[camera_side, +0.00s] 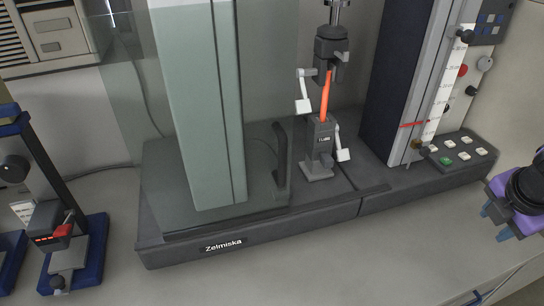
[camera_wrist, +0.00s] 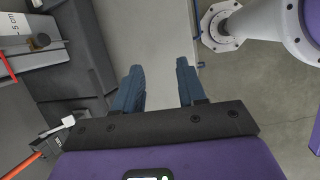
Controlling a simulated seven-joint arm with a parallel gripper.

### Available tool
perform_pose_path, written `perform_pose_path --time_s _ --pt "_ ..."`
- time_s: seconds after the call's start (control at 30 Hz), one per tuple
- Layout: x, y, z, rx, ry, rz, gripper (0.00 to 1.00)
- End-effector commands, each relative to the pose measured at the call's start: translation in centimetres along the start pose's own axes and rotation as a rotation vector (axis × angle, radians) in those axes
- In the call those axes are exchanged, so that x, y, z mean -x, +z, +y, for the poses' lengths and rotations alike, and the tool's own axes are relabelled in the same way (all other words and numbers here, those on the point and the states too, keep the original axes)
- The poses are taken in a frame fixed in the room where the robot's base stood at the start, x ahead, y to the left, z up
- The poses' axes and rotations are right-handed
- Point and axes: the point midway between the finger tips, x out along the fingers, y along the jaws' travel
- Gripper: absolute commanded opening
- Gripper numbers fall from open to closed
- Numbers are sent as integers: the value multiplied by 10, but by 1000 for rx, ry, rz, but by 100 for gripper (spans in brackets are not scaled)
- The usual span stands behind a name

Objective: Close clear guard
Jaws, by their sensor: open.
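The clear guard (camera_side: 262,150) is a see-through panel at the left front of the grey test machine, with a dark upright handle (camera_side: 281,160) at its right edge. The panel stands in front of the left column, and the clamp area to its right is uncovered. An orange cable sample (camera_side: 325,97) is held upright between the upper clamp (camera_side: 330,47) and lower clamp (camera_side: 320,140). My gripper (camera_side: 494,222), purple with blue fingers, is at the right edge, far from the handle. In the wrist view its fingers (camera_wrist: 158,82) are apart and empty.
The machine base (camera_side: 250,235) has a raised front rail. A scale column (camera_side: 420,90) and button panel (camera_side: 462,149) stand at its right. A blue-based device (camera_side: 70,255) is at the left. The front bench top (camera_side: 330,270) is clear.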

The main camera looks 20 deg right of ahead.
Motion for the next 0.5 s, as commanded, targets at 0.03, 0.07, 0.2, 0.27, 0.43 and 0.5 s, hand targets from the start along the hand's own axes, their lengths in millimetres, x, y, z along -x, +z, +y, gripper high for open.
perform_pose_path --time_s 0.03,0.07,0.2,0.27,0.43,0.5 --pt "-2 -7 12 94 70 -67 40" --pt "-2 -11 20 147 114 -105 40" --pt "5 -38 56 388 335 -270 40" --pt "12 -54 69 489 436 -335 40" --pt "41 -117 94 763 740 -496 40" --pt "56 -148 96 869 873 -550 40"
